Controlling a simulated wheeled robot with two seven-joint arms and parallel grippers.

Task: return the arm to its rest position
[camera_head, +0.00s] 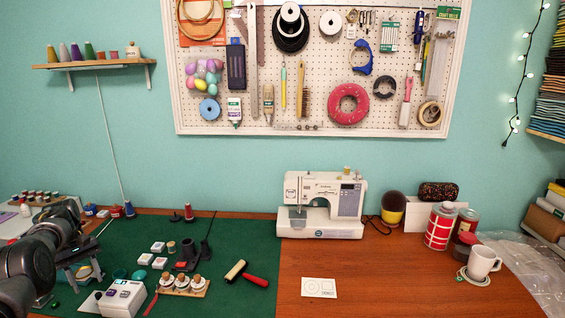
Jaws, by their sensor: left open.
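My left arm comes in from the lower left edge, and my left gripper (84,272) is over the left part of the green cutting mat (225,295). Its jaws are open and I see nothing held between them. Round items show just beyond and below the jaws, partly hidden by the gripper. My right gripper is not in view.
A white box with buttons (122,299) and a wooden rack of small bottles (183,286) stand near the gripper. A red-handled roller (254,280) lies on the mat. A sewing machine (322,205) and a white mug (483,262) stand further right.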

